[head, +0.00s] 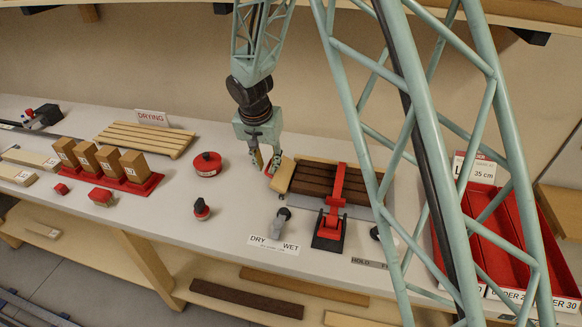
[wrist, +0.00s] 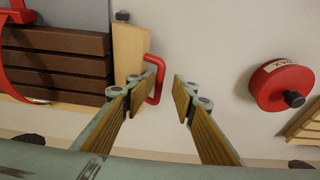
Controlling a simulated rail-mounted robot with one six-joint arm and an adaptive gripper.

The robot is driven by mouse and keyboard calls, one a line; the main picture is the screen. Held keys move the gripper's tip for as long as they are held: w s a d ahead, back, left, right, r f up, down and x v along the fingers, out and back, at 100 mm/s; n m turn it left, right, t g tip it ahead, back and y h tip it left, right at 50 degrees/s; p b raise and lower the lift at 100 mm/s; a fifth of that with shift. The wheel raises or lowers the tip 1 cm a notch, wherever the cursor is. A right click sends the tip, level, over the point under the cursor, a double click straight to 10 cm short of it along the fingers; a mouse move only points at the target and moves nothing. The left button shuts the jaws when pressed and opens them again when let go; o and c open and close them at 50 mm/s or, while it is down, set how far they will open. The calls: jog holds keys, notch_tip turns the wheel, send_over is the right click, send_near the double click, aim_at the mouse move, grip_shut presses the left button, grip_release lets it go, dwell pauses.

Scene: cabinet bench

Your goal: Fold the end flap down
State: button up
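The end flap (head: 284,176) is a pale wooden board at the left end of a dark brown slatted rack (head: 320,181). In the wrist view the flap (wrist: 130,48) stands beside the brown slats (wrist: 60,66) and carries a red loop handle (wrist: 158,82). My gripper (head: 265,163) is at the handle's end of the flap in the head view. In the wrist view my gripper (wrist: 168,82) is open, its left fingertip overlapping the handle and its right fingertip clear of it. Contact and the flap's exact tilt cannot be told.
A red clamp (head: 332,213) lies across the brown rack. A red round tub (head: 207,164) stands left of my gripper, and a black-and-red knob (head: 201,210) stands in front. A slatted drying rack (head: 146,138) lies farther left. Bench between tub and flap is clear.

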jog(key=shift+r+p, duration=1.45)
jog(key=shift+r, duration=3)
jog(key=s+d+r+n, duration=0.1)
jog(key=s+d+r, duration=1.75)
jog(key=r, duration=0.35)
jog(key=s+d+r, duration=0.1)
jog(key=s+d, duration=0.2)
jog(key=s, duration=0.7)
jog(key=s+d+r+n+b, duration=0.1)
jog(key=s+d, duration=0.3)
jog(key=s, duration=0.6)
jog(key=s+d+r+t, duration=0.1)
jog(key=s+d+r, duration=0.1)
jog(key=s, duration=0.8)
jog(key=shift+d+r+n+y, duration=0.2)
jog(key=shift+d+n+y, duration=0.15)
jog(key=shift+d, duration=0.4)
